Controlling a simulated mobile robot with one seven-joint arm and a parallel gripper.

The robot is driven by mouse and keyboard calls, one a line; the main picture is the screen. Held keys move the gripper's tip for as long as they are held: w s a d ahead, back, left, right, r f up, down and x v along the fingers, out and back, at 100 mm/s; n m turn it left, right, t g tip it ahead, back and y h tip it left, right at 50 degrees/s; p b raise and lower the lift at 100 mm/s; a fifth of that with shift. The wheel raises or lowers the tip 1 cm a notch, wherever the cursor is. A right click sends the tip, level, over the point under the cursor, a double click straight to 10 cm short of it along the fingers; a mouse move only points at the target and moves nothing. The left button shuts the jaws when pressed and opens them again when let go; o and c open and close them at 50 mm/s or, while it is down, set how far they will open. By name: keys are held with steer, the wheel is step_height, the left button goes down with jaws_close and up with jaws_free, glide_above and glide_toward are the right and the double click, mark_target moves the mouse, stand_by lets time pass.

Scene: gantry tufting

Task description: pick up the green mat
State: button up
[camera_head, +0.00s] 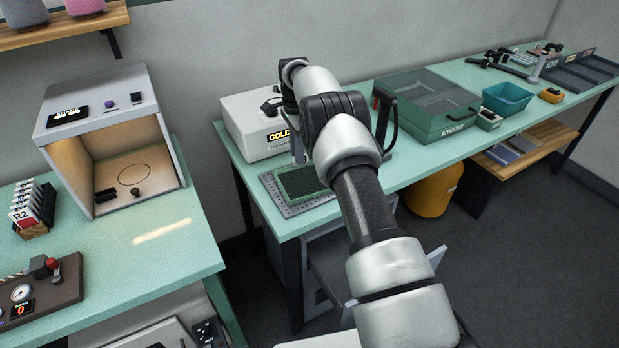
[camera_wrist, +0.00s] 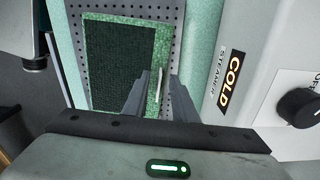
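The green mat (camera_head: 301,182) has a dark green middle and a lighter green border. It lies flat on a grey perforated plate (camera_head: 272,193) on the bench, in front of the steamer. In the wrist view the mat (camera_wrist: 118,62) fills the upper left, with a thin pale strip (camera_wrist: 158,76) at its right border. My gripper (camera_wrist: 160,78) is open, its two dark fingers apart over the mat's right border. The view shows nothing held between them. Whether the fingertips touch the mat cannot be told. In the head view my arm covers part of the gripper.
The white steamer (camera_head: 250,126), labelled COLD, stands close beside the plate. A green lidded box (camera_head: 430,122), a teal bin (camera_head: 507,98) and small items stand further right on the bench. A lit booth (camera_head: 110,125) stands on the left bench.

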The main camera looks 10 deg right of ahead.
step_height(320, 180, down, 2)
jaws_close()
stand_by(0.3)
